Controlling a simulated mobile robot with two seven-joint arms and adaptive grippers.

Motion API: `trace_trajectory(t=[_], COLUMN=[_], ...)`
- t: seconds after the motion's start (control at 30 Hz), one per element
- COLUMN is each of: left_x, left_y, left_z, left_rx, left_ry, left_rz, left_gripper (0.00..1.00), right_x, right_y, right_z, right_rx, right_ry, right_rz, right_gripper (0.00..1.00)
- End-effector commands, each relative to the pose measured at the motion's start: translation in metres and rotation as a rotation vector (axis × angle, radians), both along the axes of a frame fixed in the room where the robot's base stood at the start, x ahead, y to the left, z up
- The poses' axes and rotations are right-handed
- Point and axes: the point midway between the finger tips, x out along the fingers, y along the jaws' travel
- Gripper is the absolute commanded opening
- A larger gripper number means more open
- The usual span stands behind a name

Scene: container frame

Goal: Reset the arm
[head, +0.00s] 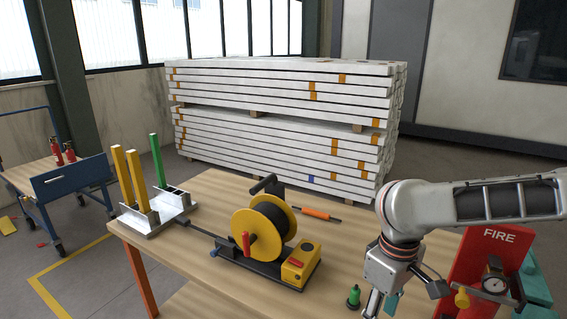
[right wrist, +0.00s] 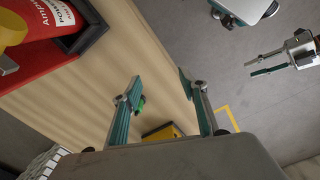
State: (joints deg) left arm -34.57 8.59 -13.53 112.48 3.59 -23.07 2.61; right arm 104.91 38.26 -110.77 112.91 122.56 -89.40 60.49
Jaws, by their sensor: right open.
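My right arm (head: 430,215) reaches in from the right of the head view, over the table's right part. Its gripper (head: 382,303) points down near the front edge, beside a small green-topped item (head: 354,296). In the right wrist view the two teal fingers (right wrist: 160,80) stand wide apart with nothing between their tips. The green item (right wrist: 139,106) shows partly behind one finger. My left gripper (right wrist: 268,62) shows at the right of that view, away from the table, its fingers apart and empty. It is outside the head view.
The wooden table (head: 205,190) bears a yellow-and-black reel device (head: 265,226), a metal holder with yellow and green bars (head: 160,212), an orange-handled tool (head: 317,213) and a red FIRE stand (head: 487,252) close to my right arm. A blue cart (head: 75,183) stands left; stacked white beams (head: 270,120) stand behind.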

Motion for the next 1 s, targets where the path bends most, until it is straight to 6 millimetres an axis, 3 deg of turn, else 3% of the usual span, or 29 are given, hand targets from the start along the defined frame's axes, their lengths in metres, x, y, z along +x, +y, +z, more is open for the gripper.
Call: trace_trajectory(t=[0.07, 0.37, 0.7, 1.0], left_x=[-0.022, -0.017, -0.017, -0.017], left_y=[0.014, 0.013, 0.012, 0.012], left_z=[-0.011, -0.008, -0.008, -0.008], left_rx=[0.051, 0.049, 0.048, 0.047], left_ry=[0.007, 0.000, 0.000, 0.000], left_rz=[0.004, 0.001, 0.001, 0.002], left_gripper=[0.32, 0.32, 0.32, 0.32], right_x=[0.000, -0.008, -0.030, -0.040], right_y=[0.000, 0.069, 0.186, 0.269], right_z=[0.000, -0.039, -0.075, -0.076], right_rx=[0.000, 0.150, 0.469, 0.783], right_ry=[0.000, -0.027, -0.111, -0.255], right_rz=[0.000, 0.141, 0.299, 0.304], right_gripper=[0.43, 0.43, 0.43, 0.43])
